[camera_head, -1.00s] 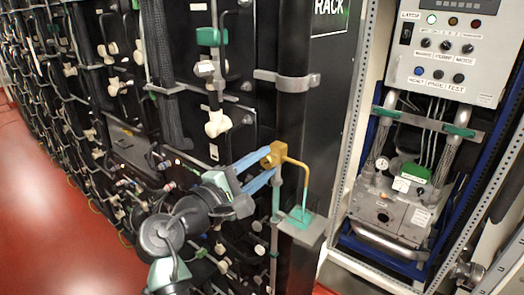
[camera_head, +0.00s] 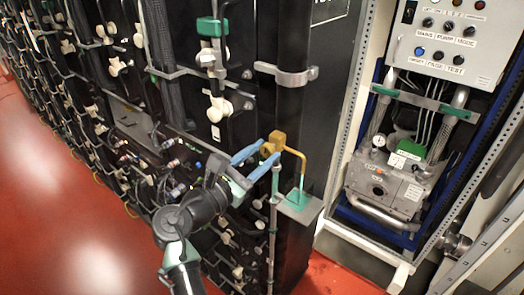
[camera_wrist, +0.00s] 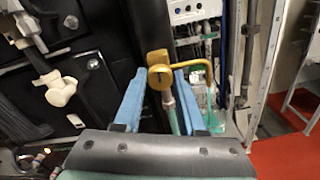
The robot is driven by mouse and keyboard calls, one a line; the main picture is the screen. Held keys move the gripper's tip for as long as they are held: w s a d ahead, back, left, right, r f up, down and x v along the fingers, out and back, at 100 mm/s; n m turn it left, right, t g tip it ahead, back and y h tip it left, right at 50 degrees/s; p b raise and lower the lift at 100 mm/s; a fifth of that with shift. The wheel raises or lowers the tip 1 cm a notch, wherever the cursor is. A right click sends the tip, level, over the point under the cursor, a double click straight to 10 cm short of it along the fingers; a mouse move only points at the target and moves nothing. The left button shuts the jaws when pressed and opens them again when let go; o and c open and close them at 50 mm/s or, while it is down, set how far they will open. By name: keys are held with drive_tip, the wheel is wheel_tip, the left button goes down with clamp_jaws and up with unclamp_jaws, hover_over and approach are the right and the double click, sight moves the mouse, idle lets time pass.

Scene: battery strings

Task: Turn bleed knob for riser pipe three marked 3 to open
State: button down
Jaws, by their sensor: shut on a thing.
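A brass bleed fitting (camera_head: 278,141) sits at the top of a thin riser pipe (camera_head: 273,190) on the black rack's front corner. A brass tube bends from it down to a green cup (camera_head: 297,199) on a grey bracket. In the wrist view the fitting's round knob face (camera_wrist: 160,77) has a short dark mark. My gripper (camera_head: 268,153) has blue fingers on either side of this knob and is shut on it; the exact contact is hard to see. The gripper also shows in the wrist view (camera_wrist: 160,86). No number 3 mark is legible.
Black battery racks with white knobs (camera_head: 217,108) and cables stand close on the left. A control panel (camera_head: 450,45) and pump unit (camera_head: 385,185) fill the cabinet at right. A metal clamp (camera_head: 286,75) juts out above the fitting. Red floor (camera_head: 90,230) is open at lower left.

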drive_tip(key=shift+n, duration=0.6)
drive_tip(key=c, duration=0.5)
unclamp_jaws()
drive_tip(key=b+v, duration=0.5)
drive_tip(key=v, duration=0.8)
drive_tip(key=shift+b, duration=0.35)
